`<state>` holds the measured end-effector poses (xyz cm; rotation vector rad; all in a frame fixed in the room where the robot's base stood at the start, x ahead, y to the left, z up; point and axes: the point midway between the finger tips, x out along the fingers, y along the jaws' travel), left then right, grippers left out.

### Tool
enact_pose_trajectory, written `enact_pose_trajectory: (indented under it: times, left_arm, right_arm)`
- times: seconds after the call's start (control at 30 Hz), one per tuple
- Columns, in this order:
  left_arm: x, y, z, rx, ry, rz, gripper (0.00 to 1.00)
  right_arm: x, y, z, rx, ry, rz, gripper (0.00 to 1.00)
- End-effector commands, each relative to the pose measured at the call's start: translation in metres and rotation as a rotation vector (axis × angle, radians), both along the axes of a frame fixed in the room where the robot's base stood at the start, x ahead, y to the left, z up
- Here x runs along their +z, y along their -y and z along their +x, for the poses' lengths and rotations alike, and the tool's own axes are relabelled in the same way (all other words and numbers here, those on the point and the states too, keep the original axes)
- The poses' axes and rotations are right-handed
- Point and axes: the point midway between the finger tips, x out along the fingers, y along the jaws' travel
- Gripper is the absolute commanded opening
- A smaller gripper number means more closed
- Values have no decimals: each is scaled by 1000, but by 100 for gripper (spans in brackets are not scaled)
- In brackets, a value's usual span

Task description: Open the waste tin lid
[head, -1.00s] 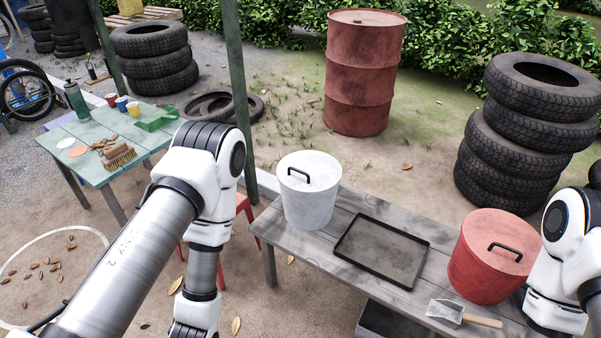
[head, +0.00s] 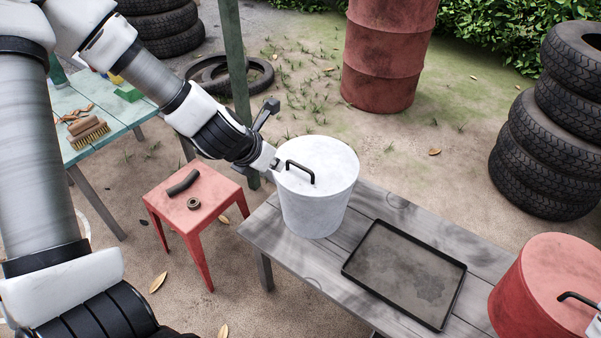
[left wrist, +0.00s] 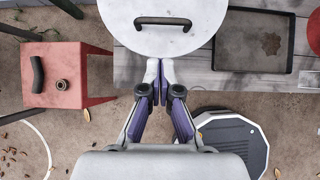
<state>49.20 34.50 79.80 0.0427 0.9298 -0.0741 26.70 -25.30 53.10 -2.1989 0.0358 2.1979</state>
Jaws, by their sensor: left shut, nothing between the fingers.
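A white tin (head: 316,208) with its flat lid (head: 330,160) on stands upright at the left end of the grey bench. The lid has a black bar handle (head: 300,172); in the left wrist view this handle (left wrist: 163,21) lies just beyond my fingertips. My left gripper (head: 275,164) is at the left edge of the lid, beside the handle. In the left wrist view the gripper (left wrist: 159,78) has its fingers together and empty, overlapping the near lid rim. I cannot tell whether it touches the lid.
A black tray (head: 405,318) lies on the bench, with a red lidded tin (head: 540,295) to its right. A red stool (head: 216,205) with a dark tube and a small ring stands left of the bench. A green post (head: 235,60) rises behind my left arm.

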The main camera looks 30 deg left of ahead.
Motion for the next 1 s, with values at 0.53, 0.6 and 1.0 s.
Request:
enact_pose_trajectory:
  times: [0.53,0.6,1.0]
  left_arm:
    - [-68,3,52,-5,7,8,0]
    - [-73,4,57,-5,8,8,0]
    - [-76,4,61,-4,6,5,0]
  right_arm:
    - [-49,0,0,0,1,0,0]
    - [-51,0,0,0,1,0,0]
    - [-52,0,1,0,1,0,0]
